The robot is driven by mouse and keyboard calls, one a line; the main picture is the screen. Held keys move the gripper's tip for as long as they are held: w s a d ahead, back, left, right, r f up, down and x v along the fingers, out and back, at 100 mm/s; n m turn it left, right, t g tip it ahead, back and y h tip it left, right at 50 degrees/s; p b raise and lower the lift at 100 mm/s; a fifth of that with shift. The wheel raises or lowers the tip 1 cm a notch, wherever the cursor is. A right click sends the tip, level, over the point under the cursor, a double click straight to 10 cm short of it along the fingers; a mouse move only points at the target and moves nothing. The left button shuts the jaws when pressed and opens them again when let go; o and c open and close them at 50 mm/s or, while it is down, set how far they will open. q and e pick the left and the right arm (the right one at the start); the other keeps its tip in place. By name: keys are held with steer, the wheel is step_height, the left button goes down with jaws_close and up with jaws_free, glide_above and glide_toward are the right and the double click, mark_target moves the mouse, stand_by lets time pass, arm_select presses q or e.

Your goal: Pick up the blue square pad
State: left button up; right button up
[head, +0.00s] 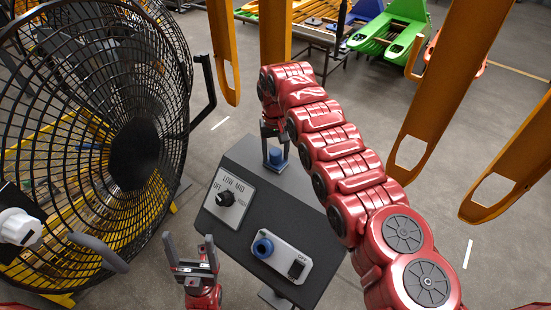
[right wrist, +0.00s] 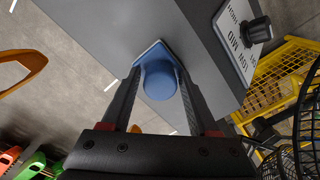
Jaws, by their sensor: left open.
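The blue square pad (head: 276,160) has a round blue knob on top and sits at the far end of the dark grey console's top. It also shows in the right wrist view (right wrist: 160,77), between the two fingers. My right gripper (head: 276,143) points down over the pad. Its fingers (right wrist: 159,72) stand apart on either side of the knob, and I see no clear contact. My left gripper (head: 191,250) is open and empty, fingers up, at the near left of the console.
The grey console (head: 240,237) carries a LOW/MID dial plate (head: 228,198) and a white box (head: 283,257) with a blue round button and black switch. A large black fan (head: 135,150) stands close on the left.

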jaws_close()
steer(key=shift+r, duration=0.15)
